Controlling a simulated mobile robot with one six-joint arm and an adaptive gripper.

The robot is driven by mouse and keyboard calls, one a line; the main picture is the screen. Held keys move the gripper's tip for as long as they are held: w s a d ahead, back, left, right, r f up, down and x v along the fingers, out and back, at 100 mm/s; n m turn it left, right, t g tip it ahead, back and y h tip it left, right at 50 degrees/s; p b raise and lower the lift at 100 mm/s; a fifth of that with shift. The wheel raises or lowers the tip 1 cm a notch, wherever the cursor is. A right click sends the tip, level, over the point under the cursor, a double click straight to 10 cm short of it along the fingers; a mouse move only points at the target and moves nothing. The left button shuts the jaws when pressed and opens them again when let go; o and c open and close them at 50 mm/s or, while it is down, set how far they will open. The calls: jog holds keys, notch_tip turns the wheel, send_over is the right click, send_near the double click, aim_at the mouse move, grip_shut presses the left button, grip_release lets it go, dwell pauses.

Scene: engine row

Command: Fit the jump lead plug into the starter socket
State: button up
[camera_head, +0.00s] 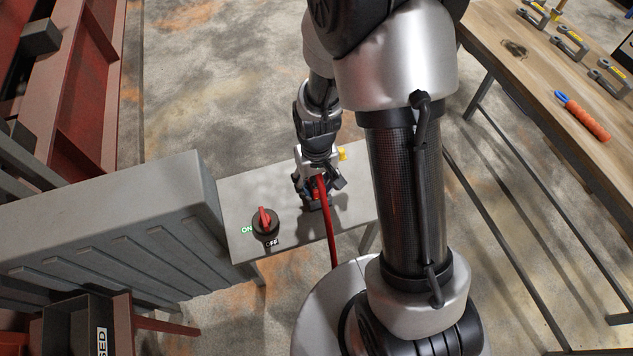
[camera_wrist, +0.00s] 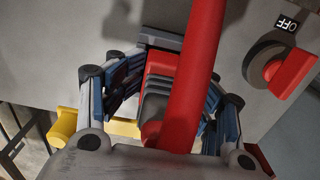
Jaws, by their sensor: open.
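The red jump lead plug (camera_wrist: 158,88), with dark ribs, sits between my gripper's fingers in the wrist view. Its front end meets the dark starter socket (camera_wrist: 162,40) on the grey panel; I cannot tell how deep it sits. My gripper (camera_head: 317,192) is open around the plug, with fingers on both sides of it and some room between. The thick red cable (camera_wrist: 197,70) runs from the plug toward the camera and hides part of the plug and socket. In the head view the cable (camera_head: 328,225) hangs toward my base.
A rotary switch with a red handle (camera_head: 264,218) and ON/OFF labels is on the panel (camera_head: 240,190), left of the socket. A grey ribbed box (camera_head: 120,220) stands at left. A wooden bench (camera_head: 545,75) with brackets and an orange-handled tool (camera_head: 585,118) is at right.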

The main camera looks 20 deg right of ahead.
jog(key=shift+s, duration=0.2)
jog(key=r+p, duration=0.4)
jog(key=r, duration=0.9)
jog(key=shift+w+r+p, duration=0.15)
jog(key=shift+w+p, duration=0.05)
jog(key=shift+p, duration=0.1)
jog(key=s+r+t, duration=0.4)
jog(key=s+r, duration=1.1)
jog(key=r, duration=0.4)
jog(key=shift+t, duration=0.3)
jog(key=shift+r, duration=0.1)
jog(key=shift+f+b, duration=0.75)
